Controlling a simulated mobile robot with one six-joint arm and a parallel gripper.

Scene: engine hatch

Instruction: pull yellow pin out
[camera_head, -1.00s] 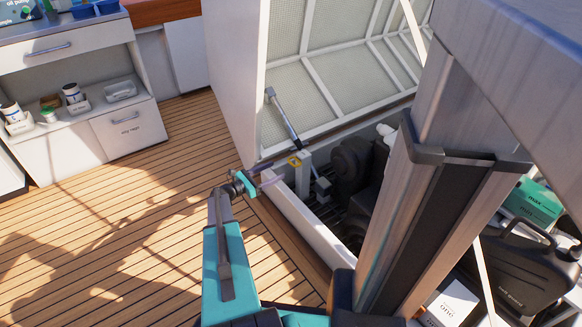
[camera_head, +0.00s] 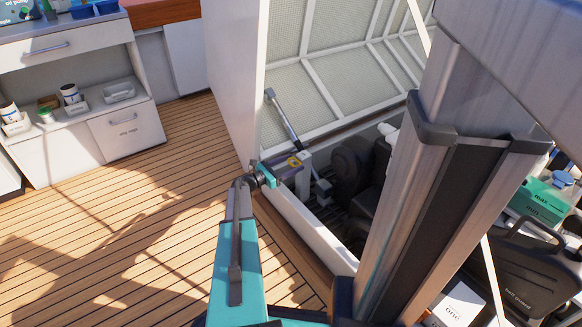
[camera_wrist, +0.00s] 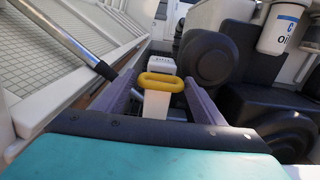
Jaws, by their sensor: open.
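The yellow pin (camera_wrist: 162,81) shows its loop handle at the top of a white post (camera_wrist: 157,103) in the wrist view. My gripper (camera_head: 290,166) is at the pin, over the hatch opening. In the wrist view my gripper (camera_wrist: 158,90) is open, with one purple finger on each side of the yellow loop. I see a gap between the loop and the left finger; the right finger is close to the loop. The pin's shaft is hidden.
A metal strut (camera_head: 283,116) rises to the left of the post towards the raised hatch lid (camera_head: 330,70). Dark engine parts (camera_head: 352,165) lie just right of the post. The white hatch coaming (camera_head: 297,222) runs below my gripper. The wooden deck (camera_head: 130,215) is clear.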

